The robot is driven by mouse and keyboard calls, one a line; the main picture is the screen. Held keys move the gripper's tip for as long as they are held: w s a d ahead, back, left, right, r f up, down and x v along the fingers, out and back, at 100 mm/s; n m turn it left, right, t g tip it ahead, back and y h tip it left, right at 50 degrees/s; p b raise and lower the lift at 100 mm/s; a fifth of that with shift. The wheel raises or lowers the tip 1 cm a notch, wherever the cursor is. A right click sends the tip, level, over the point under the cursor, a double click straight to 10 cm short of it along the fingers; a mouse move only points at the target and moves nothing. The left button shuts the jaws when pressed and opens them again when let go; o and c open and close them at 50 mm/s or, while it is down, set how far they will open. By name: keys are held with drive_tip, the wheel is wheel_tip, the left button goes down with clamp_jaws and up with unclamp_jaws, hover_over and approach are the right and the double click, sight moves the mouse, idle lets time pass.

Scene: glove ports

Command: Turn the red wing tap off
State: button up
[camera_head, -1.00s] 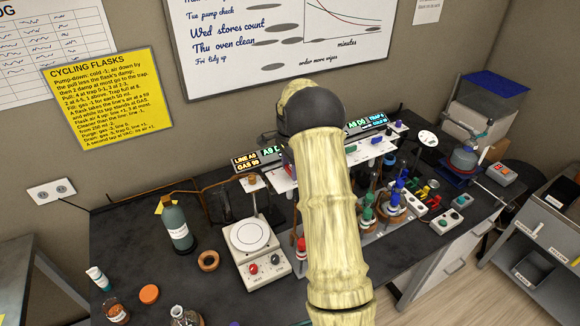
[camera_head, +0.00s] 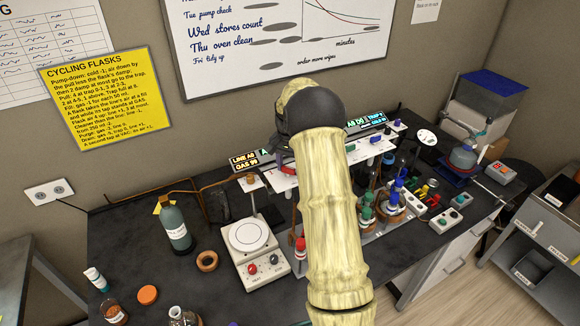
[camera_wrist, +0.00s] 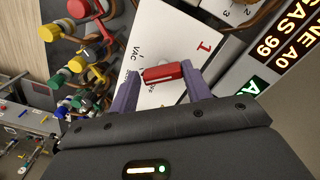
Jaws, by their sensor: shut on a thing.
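The red wing tap (camera_wrist: 164,75) sits on a white panel (camera_wrist: 160,40) marked 1, with VAC printed beside it. Its wing lies roughly level across the wrist picture, tilted slightly up to the right. My gripper (camera_wrist: 160,82) has its purple fingers at the two ends of the wing and is shut on it.
Lit displays (camera_head: 245,160) stand behind the panel; the wrist view reads GAS 99 (camera_wrist: 272,42). Flasks with green and blue caps (camera_head: 396,192) crowd the right of my arm. A hotplate (camera_head: 250,238) and a bottle (camera_head: 175,226) stand to the left.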

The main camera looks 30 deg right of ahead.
sight(287, 168)
drive_tip(key=n, duration=0.5)
drive_tip(key=shift+w+a+r+n, duration=0.15)
drive_tip(key=shift+w+r+n, duration=0.15)
drive_tip(key=shift+w, duration=0.1)
drive_tip(key=n, duration=0.4)
drive_tip(key=shift+n, duration=0.4)
drive_tip(key=o, duration=0.6)
drive_tip(key=shift+f, duration=0.1)
drive_tip(key=shift+o, duration=1.2)
drive_tip(key=shift+s+a, duration=0.1)
drive_tip(key=shift+a, duration=0.1)
drive_tip(key=shift+s+d+f, duration=0.1)
drive_tip(key=shift+d, duration=0.1)
wheel_tip(287, 168, up, 18)
drive_tip(key=b, duration=0.3)
drive_tip(key=shift+a+f, duration=0.15)
drive_tip(key=shift+f, duration=0.1)
